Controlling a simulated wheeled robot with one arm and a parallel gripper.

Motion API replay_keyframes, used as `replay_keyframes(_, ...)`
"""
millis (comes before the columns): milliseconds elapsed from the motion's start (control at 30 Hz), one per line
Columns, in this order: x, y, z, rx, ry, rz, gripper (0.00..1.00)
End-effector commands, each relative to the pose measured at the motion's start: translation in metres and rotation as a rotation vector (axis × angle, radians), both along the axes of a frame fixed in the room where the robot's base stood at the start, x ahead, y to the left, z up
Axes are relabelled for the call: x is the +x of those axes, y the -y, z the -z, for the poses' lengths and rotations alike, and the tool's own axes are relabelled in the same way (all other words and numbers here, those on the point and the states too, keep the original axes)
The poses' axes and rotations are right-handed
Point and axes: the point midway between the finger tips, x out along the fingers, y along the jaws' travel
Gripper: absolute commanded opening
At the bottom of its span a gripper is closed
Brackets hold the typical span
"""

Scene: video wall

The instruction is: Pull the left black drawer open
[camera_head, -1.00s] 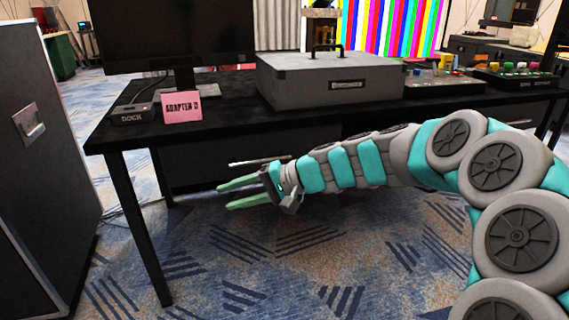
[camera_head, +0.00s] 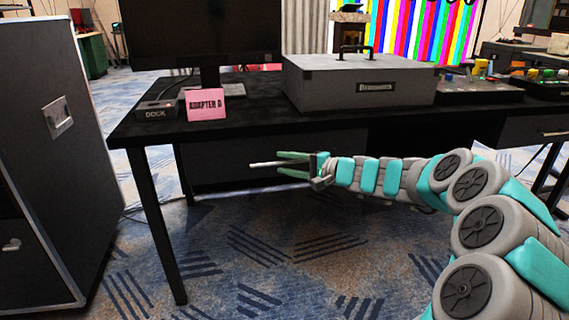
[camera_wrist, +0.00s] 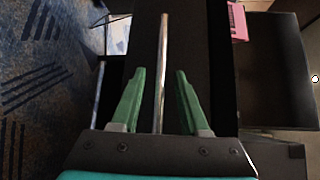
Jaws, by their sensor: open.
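The left black drawer (camera_head: 215,165) is under the desk's left part, and its front looks closed. Its thin silver bar handle (camera_head: 262,165) lies level across the front. My gripper (camera_head: 280,164) is open at the handle's right part, one green finger above the bar and one below in the head view. In the wrist view the handle (camera_wrist: 162,60) runs lengthwise between the two spread fingers of my gripper (camera_wrist: 152,85), with gaps on both sides. Neither finger visibly touches it. My gripper hides the handle's right end in the head view.
The black desk (camera_head: 250,125) overhangs the drawer, its left front leg (camera_head: 158,230) standing left of my gripper. A black case (camera_head: 45,140) stands at the far left. A grey box (camera_head: 355,85) sits on the desk. Carpet (camera_head: 290,245) below is clear.

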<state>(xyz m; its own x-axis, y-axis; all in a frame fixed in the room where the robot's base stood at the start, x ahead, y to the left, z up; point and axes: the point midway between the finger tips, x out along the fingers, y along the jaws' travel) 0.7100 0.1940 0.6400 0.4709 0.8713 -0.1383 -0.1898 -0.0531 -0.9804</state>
Motion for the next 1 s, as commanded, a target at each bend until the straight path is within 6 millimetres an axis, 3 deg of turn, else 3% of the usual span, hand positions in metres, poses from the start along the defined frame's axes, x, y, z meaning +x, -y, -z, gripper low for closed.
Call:
replay_keyframes(400, 0.0048, -0.0089, 0.0015, -0.001, 0.000, 0.000, 0.45)
replay_keyframes(800, 0.0047, -0.0086, 0.0017, -0.001, 0.000, 0.000, 0.00)
replay_keyframes(1000, 0.0046, -0.0085, 0.0020, -0.001, 0.000, 0.000, 0.00)
